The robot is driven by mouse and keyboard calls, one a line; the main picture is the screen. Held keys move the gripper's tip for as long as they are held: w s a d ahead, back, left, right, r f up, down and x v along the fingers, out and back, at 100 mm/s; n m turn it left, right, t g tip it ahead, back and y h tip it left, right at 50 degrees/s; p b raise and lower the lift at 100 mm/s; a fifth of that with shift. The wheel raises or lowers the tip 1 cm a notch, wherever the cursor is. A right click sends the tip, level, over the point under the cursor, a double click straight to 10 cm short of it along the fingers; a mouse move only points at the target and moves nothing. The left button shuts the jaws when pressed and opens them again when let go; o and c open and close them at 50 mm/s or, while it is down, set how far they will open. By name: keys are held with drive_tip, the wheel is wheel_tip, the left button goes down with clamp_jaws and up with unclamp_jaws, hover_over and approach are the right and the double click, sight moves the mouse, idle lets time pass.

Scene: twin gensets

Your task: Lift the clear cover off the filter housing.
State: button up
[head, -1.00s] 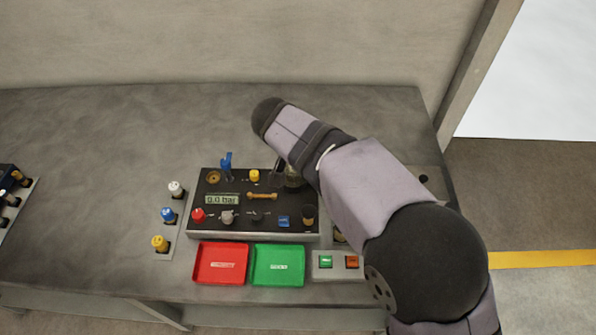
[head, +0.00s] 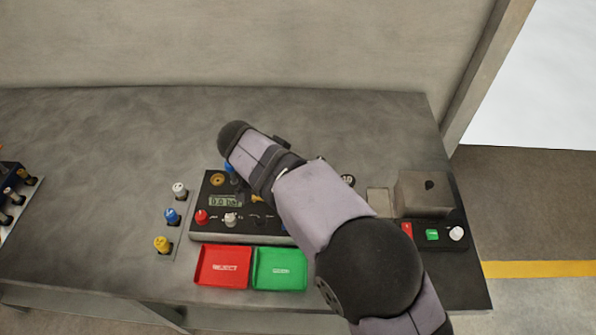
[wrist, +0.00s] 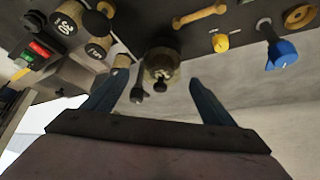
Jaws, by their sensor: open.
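The filter housing with its clear cover (wrist: 161,62) shows in the wrist view at upper middle, as a rounded, see-through, olive-tinted shape with a small dark knob (wrist: 160,86) on it. My gripper (wrist: 157,78) is open and empty. In the picture its two blue-grey fingers stand on either side of the cover, and I see no contact; the depth gap is unclear. A dark lever (wrist: 137,93) shows between the left finger and the cover. In the head view my arm hides both the housing and the gripper.
The black panel (head: 212,237) has a display, a blue valve (wrist: 281,53) and a brass bar (wrist: 201,16). Red (head: 222,280) and green (head: 279,282) trays lie in front. A grey box (head: 425,198) stands right. The back table is clear.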

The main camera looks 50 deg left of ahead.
drive_tip(key=p+x, duration=0.2)
drive_tip(key=x, duration=0.1)
drive_tip(key=shift+w+a+f+p, duration=0.1)
drive_tip(key=shift+w+a+p, duration=0.05)
drive_tip(key=shift+w+p, duration=0.15)
drive_tip(key=shift+w+a+f, duration=0.1)
drive_tip(key=shift+w+f, duration=0.15)
drive_tip(key=shift+f, duration=0.35)
drive_tip(key=c, duration=1.2)
